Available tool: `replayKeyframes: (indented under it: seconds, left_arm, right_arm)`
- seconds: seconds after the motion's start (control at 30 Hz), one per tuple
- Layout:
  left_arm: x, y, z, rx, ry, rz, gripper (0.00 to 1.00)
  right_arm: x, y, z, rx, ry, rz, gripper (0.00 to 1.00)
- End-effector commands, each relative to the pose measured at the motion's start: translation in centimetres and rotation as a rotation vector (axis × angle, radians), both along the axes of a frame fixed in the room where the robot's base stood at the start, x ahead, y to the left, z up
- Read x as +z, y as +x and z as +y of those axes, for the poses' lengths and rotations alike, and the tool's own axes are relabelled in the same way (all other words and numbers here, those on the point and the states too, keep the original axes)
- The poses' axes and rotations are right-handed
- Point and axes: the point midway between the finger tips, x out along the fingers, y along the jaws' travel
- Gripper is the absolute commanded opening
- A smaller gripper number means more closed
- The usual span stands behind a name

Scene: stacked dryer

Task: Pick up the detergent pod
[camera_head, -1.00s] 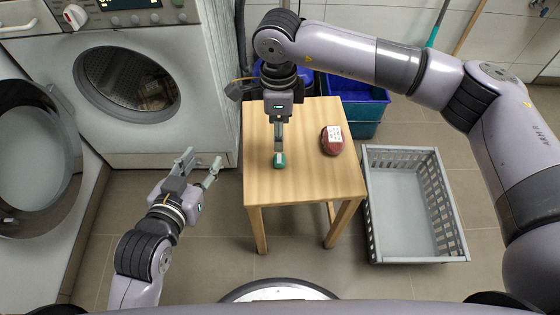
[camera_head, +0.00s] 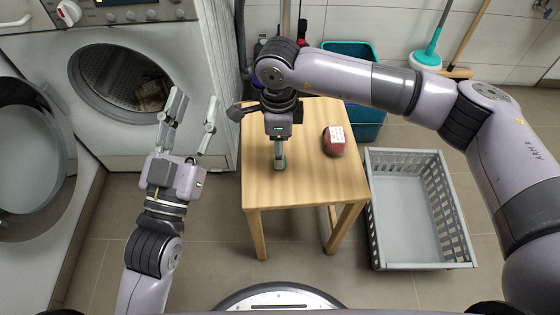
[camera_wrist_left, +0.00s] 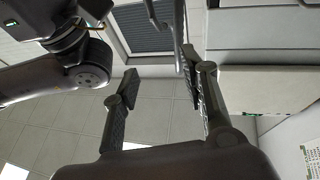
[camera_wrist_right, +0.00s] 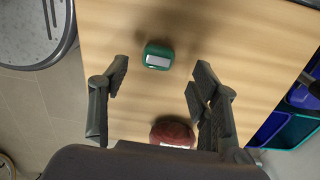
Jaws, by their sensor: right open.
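The detergent pod, a small teal-green block with a white top (camera_wrist_right: 158,57), lies on the wooden table. In the head view the pod (camera_head: 284,161) is partly hidden by my right gripper (camera_head: 279,165), which points down over it. In the right wrist view my right gripper (camera_wrist_right: 158,72) is open, and the pod lies just beyond the gap between its fingertips, with nothing held. My left gripper (camera_head: 195,96) is open and empty in the air left of the table, in front of the washer. Its spread fingers also show in the left wrist view (camera_wrist_left: 155,88).
A dark red item with a white label (camera_head: 334,141) lies on the table (camera_head: 300,188), right of the pod. A grey basket (camera_head: 405,210) stands on the floor to the right, with blue and teal bins (camera_head: 368,118) behind. The washer (camera_head: 215,60) stands at the left.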

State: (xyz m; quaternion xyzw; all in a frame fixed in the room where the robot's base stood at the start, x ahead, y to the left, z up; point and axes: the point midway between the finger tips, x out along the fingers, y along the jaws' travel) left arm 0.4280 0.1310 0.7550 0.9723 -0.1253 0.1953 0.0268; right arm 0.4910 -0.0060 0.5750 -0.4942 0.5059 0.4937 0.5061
Motion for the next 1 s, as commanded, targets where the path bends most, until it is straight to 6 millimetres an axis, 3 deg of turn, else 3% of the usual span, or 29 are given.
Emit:
replayKeyframes:
  seconds: [0.2,0.43,0.8,1.0]
  left_arm:
    - [3.1,-1.9,0.0,-0.012,-0.06,-0.21,0.4]
    - [5.7,-4.3,0.3,-0.021,-0.113,-0.392,0.4]
    - [6.5,-5.0,0.4,-0.024,-0.128,-0.441,0.4]
    - [6.5,-5.0,0.4,-0.024,-0.127,-0.44,0.4]
  right_arm:
    - [-2.7,-0.7,0.3,0.007,0.0,0.002,0.57]
    - [-4.1,-1.0,0.5,0.009,0.002,0.001,0.57]
    - [-4.4,-1.1,0.6,0.009,0.002,0.0,0.57]
    - [-4.3,-1.1,0.5,0.009,0.002,0.0,0.44]
